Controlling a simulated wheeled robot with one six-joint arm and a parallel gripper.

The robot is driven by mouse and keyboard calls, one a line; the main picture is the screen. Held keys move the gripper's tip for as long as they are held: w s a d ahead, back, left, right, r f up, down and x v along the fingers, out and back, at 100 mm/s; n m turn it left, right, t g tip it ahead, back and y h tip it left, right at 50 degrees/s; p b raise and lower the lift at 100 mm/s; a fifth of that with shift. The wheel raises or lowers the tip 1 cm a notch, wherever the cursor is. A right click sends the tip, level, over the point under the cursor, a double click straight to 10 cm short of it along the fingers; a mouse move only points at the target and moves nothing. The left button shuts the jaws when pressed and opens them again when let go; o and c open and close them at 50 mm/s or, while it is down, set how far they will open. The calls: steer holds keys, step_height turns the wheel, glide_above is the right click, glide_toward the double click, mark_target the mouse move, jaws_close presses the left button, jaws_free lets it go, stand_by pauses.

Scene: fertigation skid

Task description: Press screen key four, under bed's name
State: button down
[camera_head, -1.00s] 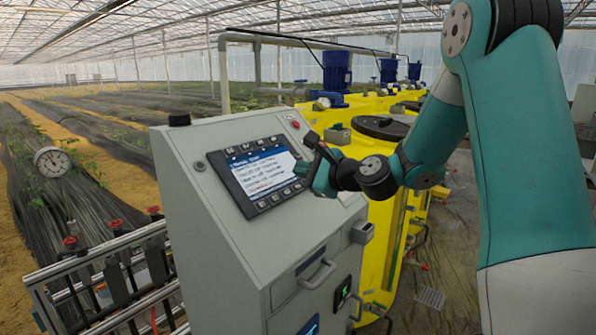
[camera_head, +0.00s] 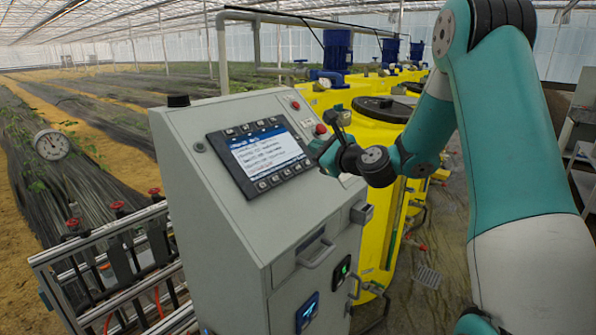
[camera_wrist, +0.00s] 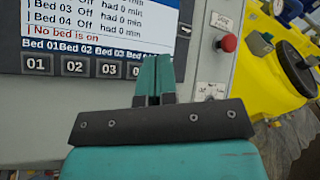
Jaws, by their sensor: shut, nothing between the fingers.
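The control screen (camera_head: 265,152) sits on the sloped top of a grey cabinet. In the wrist view the screen (camera_wrist: 100,20) lists Bed 03 and Bed 04 as off and reads "No bed is on". Bed names Bed 01 to Bed 04 run along its bottom edge. Below them are dark keys 01 (camera_wrist: 36,65), 02 (camera_wrist: 74,66) and 03 (camera_wrist: 107,69). The key under Bed 04 is mostly hidden behind my fingers. My gripper (camera_wrist: 155,62) is shut and empty; in the head view it (camera_head: 322,150) is at the screen's right edge. I cannot tell whether it touches anything.
A red button (camera_wrist: 228,43) is on the panel right of the screen. Yellow tanks (camera_head: 372,130) with blue motors stand behind the cabinet (camera_head: 225,215). A rail with red valves (camera_head: 115,240) is at the left.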

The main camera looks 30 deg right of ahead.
steer(key=shift+w+a+f+b, duration=0.1)
steer(key=shift+w+a+f, duration=0.1)
steer(key=shift+w+f, duration=0.4)
steer(key=shift+w+a+f+b, duration=0.1)
steer(key=shift+w+a+f, duration=0.1)
steer(key=shift+w+f, duration=0.45)
steer(key=shift+w+a+f+b, duration=0.1)
steer(key=shift+w+a+f, duration=0.1)
steer(key=shift+w+f, duration=0.4)
steer(key=shift+s+f, duration=0.1)
steer(key=shift+f, duration=0.1)
stand_by(0.5)
steer(key=shift+w+a+f, duration=0.1)
steer(key=shift+w+f, duration=0.1)
steer(key=shift+f, duration=0.05)
steer(key=shift+w+f, duration=0.2)
steer(key=shift+f, duration=0.05)
stand_by(0.9)
steer(key=shift+s+r, duration=0.45)
steer(key=shift+r, duration=0.1)
steer(key=shift+r, duration=0.1)
steer(key=s+r, duration=0.1)
steer(key=s+d+r+p, duration=0.1)
steer(key=s+r, duration=0.1)
steer(key=shift+s+d+r+p, duration=0.1)
steer(key=shift+d+r+p, duration=0.1)
steer(key=shift+r+p, duration=0.1)
stand_by(0.4)
